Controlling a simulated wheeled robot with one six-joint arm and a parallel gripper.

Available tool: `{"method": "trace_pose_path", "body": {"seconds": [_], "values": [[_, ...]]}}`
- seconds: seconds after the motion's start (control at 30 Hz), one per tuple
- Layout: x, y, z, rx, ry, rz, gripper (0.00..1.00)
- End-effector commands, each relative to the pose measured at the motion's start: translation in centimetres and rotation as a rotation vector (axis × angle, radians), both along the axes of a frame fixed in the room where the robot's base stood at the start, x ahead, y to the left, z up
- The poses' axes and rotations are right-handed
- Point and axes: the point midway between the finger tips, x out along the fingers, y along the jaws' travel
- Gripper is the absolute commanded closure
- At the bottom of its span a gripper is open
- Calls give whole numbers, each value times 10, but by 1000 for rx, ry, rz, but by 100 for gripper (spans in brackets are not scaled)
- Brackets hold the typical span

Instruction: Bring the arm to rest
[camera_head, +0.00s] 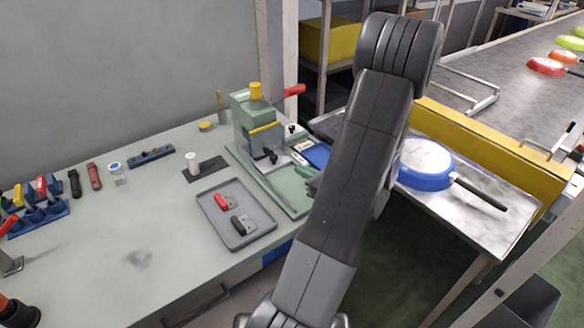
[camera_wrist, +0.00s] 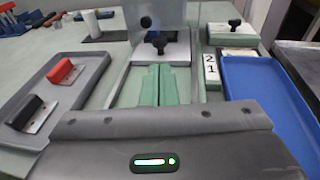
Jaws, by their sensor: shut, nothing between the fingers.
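My arm (camera_head: 341,170) stands tall across the middle of the head view and hides part of the bench edge and the metal table behind it. My gripper (camera_wrist: 154,84) shows in the wrist view as two green fingers lying side by side, shut with nothing between them.
A grey tray (camera_head: 252,238) holds red and black stamps. A blue tray (camera_wrist: 262,92) lies right of the fingers. A blue pan (camera_head: 425,180) rests on the metal table (camera_head: 480,232). A yellow barrier (camera_head: 490,150) borders the conveyor (camera_head: 500,85), which carries several colored pans.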

Motion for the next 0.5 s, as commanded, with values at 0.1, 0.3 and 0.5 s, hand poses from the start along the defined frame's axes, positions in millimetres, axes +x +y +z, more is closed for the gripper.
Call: {"method": "trace_pose_path", "body": {"seconds": [0.1,0.3,0.5], "values": [[-15,-17,3,0,0,-5,100],[-31,-32,7,0,0,-2,100],[-36,-36,8,0,2,1,100]]}}
